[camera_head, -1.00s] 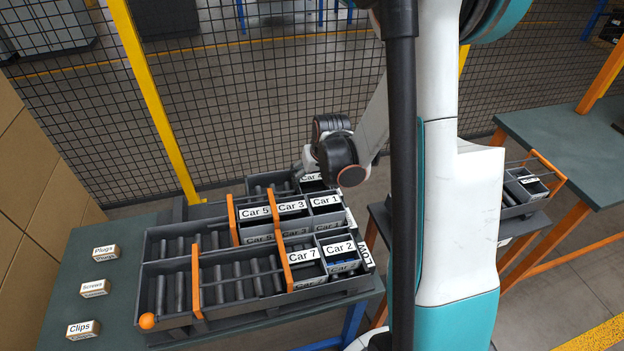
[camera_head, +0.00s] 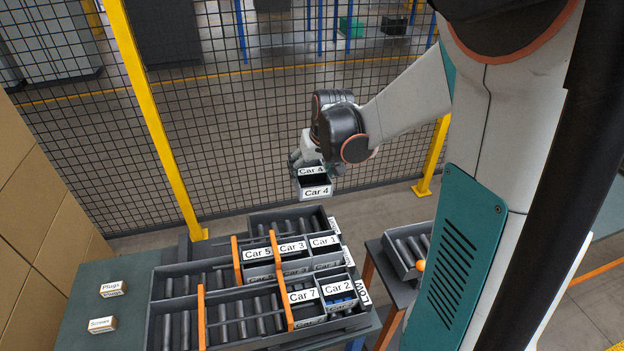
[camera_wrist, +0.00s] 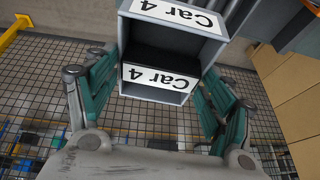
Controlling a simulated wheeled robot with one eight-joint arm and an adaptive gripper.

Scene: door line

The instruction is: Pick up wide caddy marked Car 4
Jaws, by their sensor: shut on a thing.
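The roller rack (camera_head: 179,283) holds caddies Car 5 (camera_head: 257,255), Car 3, Car 1, Car 7 and Car 2 (camera_head: 338,288). Orange dividers split its lanes. A mesh fence with a yellow post (camera_head: 150,110) stands behind. Plugs (camera_head: 112,287) and Screws (camera_head: 102,324) blocks lie left.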

